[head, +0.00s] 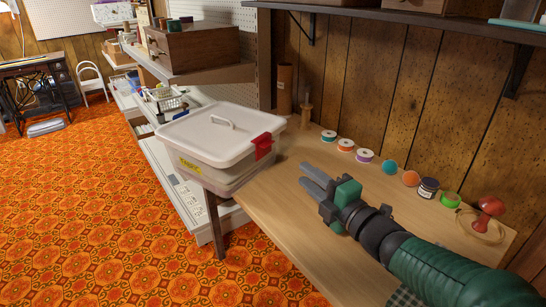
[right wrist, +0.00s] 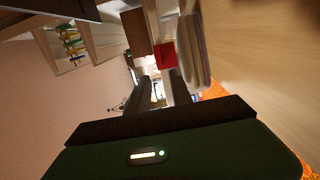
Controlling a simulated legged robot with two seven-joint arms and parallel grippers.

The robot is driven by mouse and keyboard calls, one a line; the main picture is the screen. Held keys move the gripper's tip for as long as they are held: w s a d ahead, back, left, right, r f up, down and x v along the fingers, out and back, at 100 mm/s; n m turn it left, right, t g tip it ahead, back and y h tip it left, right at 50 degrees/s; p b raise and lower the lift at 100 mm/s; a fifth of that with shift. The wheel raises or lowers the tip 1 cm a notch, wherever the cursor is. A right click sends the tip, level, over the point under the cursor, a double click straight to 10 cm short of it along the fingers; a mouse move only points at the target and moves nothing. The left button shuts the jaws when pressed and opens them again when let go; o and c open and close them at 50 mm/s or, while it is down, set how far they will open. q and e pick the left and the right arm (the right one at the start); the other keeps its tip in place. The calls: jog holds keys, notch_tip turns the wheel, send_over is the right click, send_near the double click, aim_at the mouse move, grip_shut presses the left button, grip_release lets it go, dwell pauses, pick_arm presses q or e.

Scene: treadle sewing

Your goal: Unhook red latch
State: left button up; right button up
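A clear plastic bin (head: 215,177) with a white lid (head: 215,133) and a yellow label stands at the table's left end. Its red latch (head: 263,146) is at the lid's right corner, and its catch state is too small to tell. The red latch also shows in the right wrist view (right wrist: 165,55), beyond my fingers. My right gripper (head: 304,172) is over the table, to the right of the latch and apart from it. Its two grey fingers are spread with nothing between them. My left gripper is out of view.
Thread spools (head: 346,145), a dark jar (head: 428,188) and a red pincushion-like object (head: 489,207) line the table's back by the wood wall. A shelf (head: 400,13) overhangs. The table (head: 290,225) is bare in front of my right arm.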

aim_at(266, 143)
jog(key=b+x, duration=0.2)
jog(key=x, duration=1.2)
jog(key=shift+w+f, duration=0.1)
jog(key=shift+f, duration=0.05)
jog(key=shift+w+a, duration=0.3)
jog(key=shift+w, duration=0.2)
grip_shut()
jog(key=shift+b, duration=0.3)
